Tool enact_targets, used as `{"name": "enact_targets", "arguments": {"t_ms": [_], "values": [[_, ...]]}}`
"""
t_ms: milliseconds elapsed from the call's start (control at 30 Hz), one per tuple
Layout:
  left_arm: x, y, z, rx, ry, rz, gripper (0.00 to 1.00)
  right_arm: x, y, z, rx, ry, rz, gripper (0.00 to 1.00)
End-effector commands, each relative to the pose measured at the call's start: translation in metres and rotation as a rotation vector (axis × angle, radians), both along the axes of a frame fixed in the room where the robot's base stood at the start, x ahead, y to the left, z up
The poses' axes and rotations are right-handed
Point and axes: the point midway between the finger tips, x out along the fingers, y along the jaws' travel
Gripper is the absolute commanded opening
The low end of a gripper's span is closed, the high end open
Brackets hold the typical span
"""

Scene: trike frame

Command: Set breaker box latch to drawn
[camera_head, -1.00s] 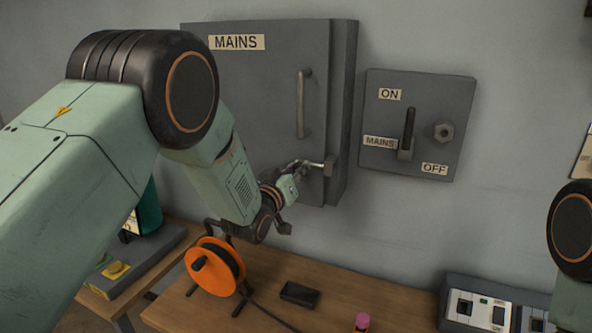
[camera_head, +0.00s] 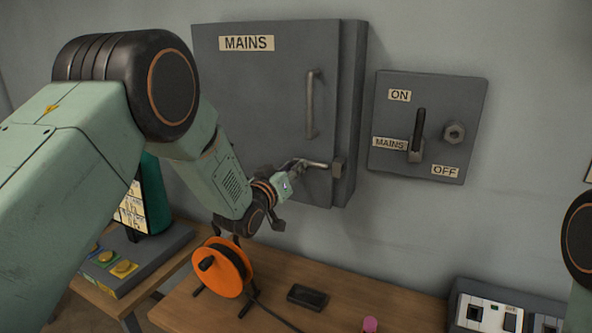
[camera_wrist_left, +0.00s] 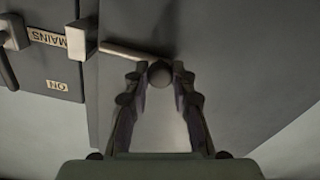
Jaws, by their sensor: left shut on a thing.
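The grey breaker box (camera_head: 265,100) labelled MAINS hangs on the wall with its door closed. Its latch, a metal rod (camera_head: 318,164), lies across the lower right of the door, pointing at a block-shaped keeper (camera_head: 338,168) by the edge. My left gripper (camera_head: 297,166) is at the rod's left end. In the left wrist view, its fingers (camera_wrist_left: 160,80) are shut on the round knob (camera_wrist_left: 160,74) of the latch. There the rod (camera_wrist_left: 130,52) runs left towards the keeper (camera_wrist_left: 78,41); I cannot tell whether its tip is clear. My right gripper is out of view.
A mains switch box (camera_head: 428,125) with a lever hangs to the right. An orange cable reel (camera_head: 222,268) and a small black object (camera_head: 308,297) are on the wooden bench (camera_head: 385,312) below. A socket panel (camera_head: 500,315) stands at the bench's right.

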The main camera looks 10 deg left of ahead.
Motion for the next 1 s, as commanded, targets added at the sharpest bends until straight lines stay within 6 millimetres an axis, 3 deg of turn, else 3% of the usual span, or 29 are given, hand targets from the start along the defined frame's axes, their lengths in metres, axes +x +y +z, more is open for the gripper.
{"name": "enact_targets", "arguments": {"t_ms": [33, 300, 667, 1000], "values": [[0.002, 0.002, 0.007, -0.005, -0.015, 0.005, 0.25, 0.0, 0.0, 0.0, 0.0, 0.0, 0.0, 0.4], [0.001, 0.001, 0.004, -0.003, -0.008, 0.003, 0.48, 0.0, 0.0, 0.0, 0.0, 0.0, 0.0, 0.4], [-0.002, 0.001, 0.003, -0.002, -0.005, 0.001, 0.48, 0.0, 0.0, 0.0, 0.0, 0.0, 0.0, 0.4], [-0.046, 0.01, 0.003, -0.003, -0.003, 0.001, 0.48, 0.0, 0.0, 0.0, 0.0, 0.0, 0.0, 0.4]]}}
